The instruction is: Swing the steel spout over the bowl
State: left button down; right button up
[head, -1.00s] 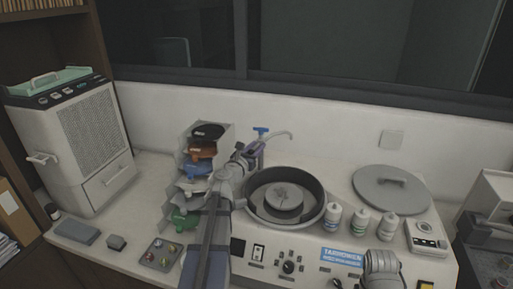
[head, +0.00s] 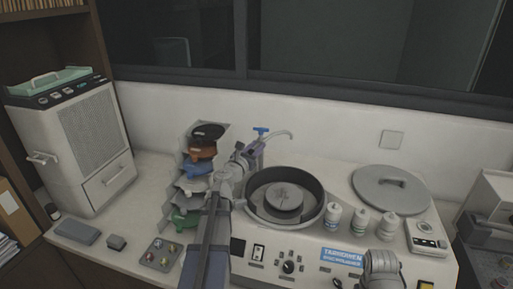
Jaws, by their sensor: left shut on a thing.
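The steel spout (head: 279,134) is a thin curved pipe on a tap with a blue handle (head: 262,130), behind the bowl. Its tip points right, behind the bowl's back rim and not over the bowl's middle. The round dark bowl (head: 319,205) is open on the white machine, with a grey disc (head: 284,196) inside. My left gripper (head: 256,149) is at the tap below the blue handle, shut on the spout's lower part; its fingers partly hide the contact. Only a link of my right arm shows at bottom right; its gripper is out of view.
Three white bottles (head: 360,223) stand right of the bowl. A grey lid (head: 391,187) lies behind them. A rack of coloured trays (head: 197,170) stands close left of my left arm. A small tray of round pieces (head: 160,254) lies at front left.

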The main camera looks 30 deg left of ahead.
pick_arm(q)
jog(key=shift+w+a, duration=0.1)
jog(key=shift+w+a+m+g+h, duration=0.3)
jog(key=shift+a+m+g+h, duration=0.25)
jog(key=shift+m+g+h, duration=1.3)
jog(key=shift+w+a+m+g+h, duration=0.3)
jog(key=shift+a+m+g+h, duration=0.35)
jog(key=shift+m+h, duration=2.2)
jog(key=shift+w+a+m+g+h, duration=0.35)
jog(key=shift+m+g+h, duration=1.05)
jog(key=shift+h, duration=1.9)
jog(key=shift+s+g, duration=0.1)
jog(key=shift+g, duration=0.4)
jog(key=c, duration=0.7)
grip_release()
jog(key=shift+d, duration=0.1)
